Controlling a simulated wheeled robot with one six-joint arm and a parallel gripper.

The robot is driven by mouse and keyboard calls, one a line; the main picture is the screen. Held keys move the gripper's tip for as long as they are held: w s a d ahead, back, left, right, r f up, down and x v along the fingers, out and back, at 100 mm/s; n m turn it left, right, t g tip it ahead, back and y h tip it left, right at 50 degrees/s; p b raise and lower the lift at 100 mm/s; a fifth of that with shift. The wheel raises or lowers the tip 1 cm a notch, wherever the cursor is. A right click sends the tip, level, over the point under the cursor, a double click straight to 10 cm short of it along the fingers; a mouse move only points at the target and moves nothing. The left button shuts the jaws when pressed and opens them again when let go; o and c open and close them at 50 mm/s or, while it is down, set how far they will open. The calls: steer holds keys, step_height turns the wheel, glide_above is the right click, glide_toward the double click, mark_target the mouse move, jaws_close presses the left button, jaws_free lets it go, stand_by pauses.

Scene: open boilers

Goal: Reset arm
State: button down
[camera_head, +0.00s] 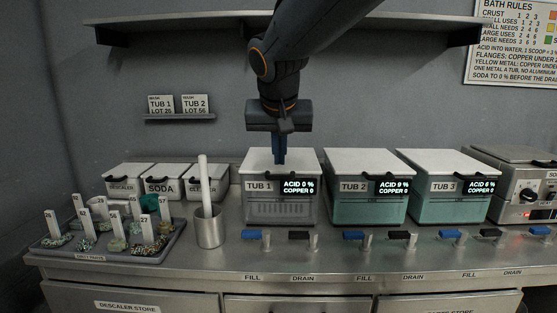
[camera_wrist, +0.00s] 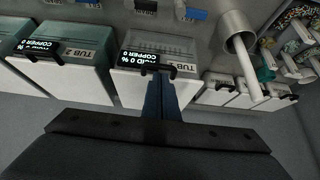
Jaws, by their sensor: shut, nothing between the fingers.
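My gripper (camera_head: 280,157) is shut and empty, pointing down over the white lid of tub 1 (camera_head: 288,210). In the head view its fingertips overlap the lid; I cannot tell whether they touch it. The wrist view also shows my gripper (camera_wrist: 156,80) as closed dark blue fingers in front of tub 1 (camera_wrist: 152,45). The tub 1 display (camera_head: 298,187) reads acid 0 % and copper 0. Its lid is closed and its body looks clear grey.
Tub 2 (camera_head: 366,212) and tub 3 (camera_head: 450,210), both teal with lids closed, stand to the right. A metal cup (camera_head: 209,230) with a white rod stands left. Farther left is a dirty-parts tray (camera_head: 100,258). Blue and black valve handles line the front. A shelf (camera_head: 190,20) hangs above.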

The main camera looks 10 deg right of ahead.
steer(key=s+r, duration=0.3)
steer(key=s, duration=0.2)
steer(key=s+d+f+g, duration=0.2)
steer(key=s+d+f, duration=0.2)
steer(key=f, duration=0.6)
steer(key=s+d+f+n+g, duration=0.1)
steer(key=s+d+f, duration=0.3)
steer(key=s+f, duration=0.4)
steer(key=s+d+f+g, duration=0.3)
steer(key=s+f, duration=0.2)
steer(key=f, duration=0.7)
steer(key=shift+s+d+f+n+g+y+b, duration=0.25)
steer(key=shift+s+d+n+g+y+b, duration=0.05)
steer(key=shift+s+d+y+b, duration=0.15)
